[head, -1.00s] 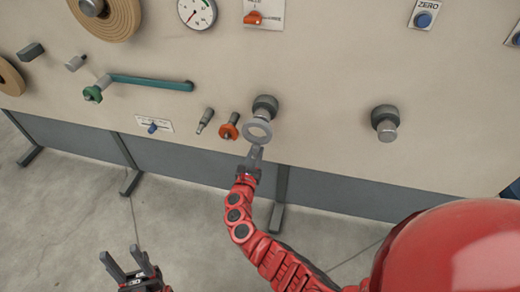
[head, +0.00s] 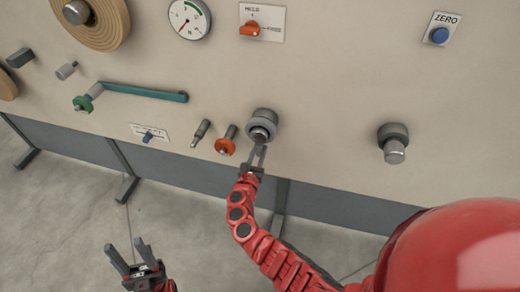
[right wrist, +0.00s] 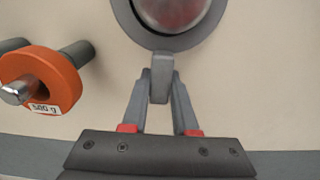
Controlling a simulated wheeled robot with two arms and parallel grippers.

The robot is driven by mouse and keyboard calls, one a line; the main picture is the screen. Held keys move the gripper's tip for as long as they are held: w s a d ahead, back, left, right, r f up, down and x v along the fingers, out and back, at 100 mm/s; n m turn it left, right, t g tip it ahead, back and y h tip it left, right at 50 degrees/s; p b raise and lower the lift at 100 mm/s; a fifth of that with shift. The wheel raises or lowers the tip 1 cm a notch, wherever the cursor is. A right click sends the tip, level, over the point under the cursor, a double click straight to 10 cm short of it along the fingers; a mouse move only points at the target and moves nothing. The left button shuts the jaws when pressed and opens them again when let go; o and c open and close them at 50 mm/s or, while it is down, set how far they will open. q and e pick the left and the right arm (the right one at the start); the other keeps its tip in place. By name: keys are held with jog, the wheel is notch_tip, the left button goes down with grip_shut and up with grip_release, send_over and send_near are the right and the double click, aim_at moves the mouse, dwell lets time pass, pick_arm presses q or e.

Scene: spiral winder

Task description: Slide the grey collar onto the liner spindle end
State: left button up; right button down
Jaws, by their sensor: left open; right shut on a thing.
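The grey collar (right wrist: 203,28) is a flat ring with a short tab. In the right wrist view it encircles the shiny round end of a spindle (right wrist: 172,8); how far on it sits is hard to tell. In the head view this spindle (head: 262,117) sticks out of the panel near the middle. My right gripper (head: 258,157) is below it, shut on the collar's tab, as the right wrist view also shows (right wrist: 160,88). My left gripper (head: 128,250) is open and empty, low at the left, away from the panel.
An orange ring on a peg (head: 226,146) and a thin grey peg (head: 201,133) are just left of the spindle. A second spindle (head: 393,145) is at the right. A green crank arm (head: 145,92) and a brown roll (head: 100,25) are at the left. Bare panel lies between the spindles.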

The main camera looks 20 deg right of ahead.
jog(key=r+p+v, duration=0.1)
jog(key=p+v, duration=0.3)
jog(key=v, duration=1.2)
jog(key=shift+s+a, duration=0.2)
jog(key=shift+s, duration=0.1)
jog(key=shift+r, duration=0.1)
dwell(0.3)
